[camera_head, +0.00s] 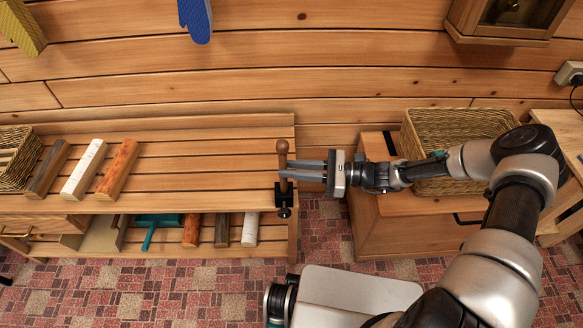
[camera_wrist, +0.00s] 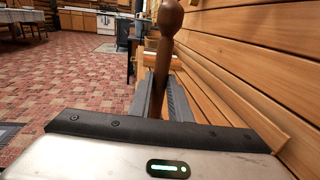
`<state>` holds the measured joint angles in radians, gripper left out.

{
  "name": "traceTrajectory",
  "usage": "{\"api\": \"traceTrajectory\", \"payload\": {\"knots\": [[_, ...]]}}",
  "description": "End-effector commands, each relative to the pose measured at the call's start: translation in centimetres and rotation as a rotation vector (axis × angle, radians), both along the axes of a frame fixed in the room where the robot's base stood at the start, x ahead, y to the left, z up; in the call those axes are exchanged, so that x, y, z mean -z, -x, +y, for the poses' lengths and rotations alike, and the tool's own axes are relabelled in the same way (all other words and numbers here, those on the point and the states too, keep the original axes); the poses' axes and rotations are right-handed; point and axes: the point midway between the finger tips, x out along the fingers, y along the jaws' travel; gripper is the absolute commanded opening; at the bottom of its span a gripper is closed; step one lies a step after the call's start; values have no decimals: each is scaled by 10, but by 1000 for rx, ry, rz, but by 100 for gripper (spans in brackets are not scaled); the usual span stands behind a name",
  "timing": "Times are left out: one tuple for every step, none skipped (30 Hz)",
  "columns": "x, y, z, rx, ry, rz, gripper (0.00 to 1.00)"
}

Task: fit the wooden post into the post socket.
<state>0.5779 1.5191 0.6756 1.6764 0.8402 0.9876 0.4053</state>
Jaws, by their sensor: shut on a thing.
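The wooden post (camera_head: 283,152) is dark brown with a round knob on top and stands upright at the right end of the slatted bench. My gripper (camera_head: 284,171) reaches in from the right and is shut on the post below its knob. In the wrist view the post (camera_wrist: 166,48) rises between the two grey fingers (camera_wrist: 165,96). The post socket (camera_head: 284,198) looks like a black clamp fixed at the bench's right front corner, directly below the post in the picture. The post's lower end is at or just above it; I cannot tell whether it is inside.
Several wooden blocks (camera_head: 83,170) lie on the bench's left part, and more lie on its lower shelf. A wicker basket (camera_head: 437,125) stands on the wooden cabinet (camera_head: 395,235) at right. The plank wall (camera_head: 230,85) is close behind.

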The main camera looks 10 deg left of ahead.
Motion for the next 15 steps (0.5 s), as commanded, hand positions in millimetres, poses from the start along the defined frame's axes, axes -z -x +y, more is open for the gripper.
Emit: {"api": "traceTrajectory", "payload": {"knots": [[2, 0, 0, 0, -1, 0, 0], [3, 0, 0, 0, -1, 0, 0], [4, 0, 0, 0, -1, 0, 0], [5, 0, 0, 0, -1, 0, 0], [6, 0, 0, 0, -1, 0, 0], [7, 0, 0, 0, -1, 0, 0], [7, 0, 0, 0, -1, 0, 0], [7, 0, 0, 0, -1, 0, 19], [6, 0, 0, 0, -1, 0, 26], [6, 0, 0, 0, -1, 0, 31], [6, 0, 0, 0, -1, 0, 36], [6, 0, 0, 0, -1, 0, 39], [6, 0, 0, 0, -1, 0, 39], [6, 0, 0, 0, -1, 0, 39], [6, 0, 0, 0, -1, 0, 39]]}}
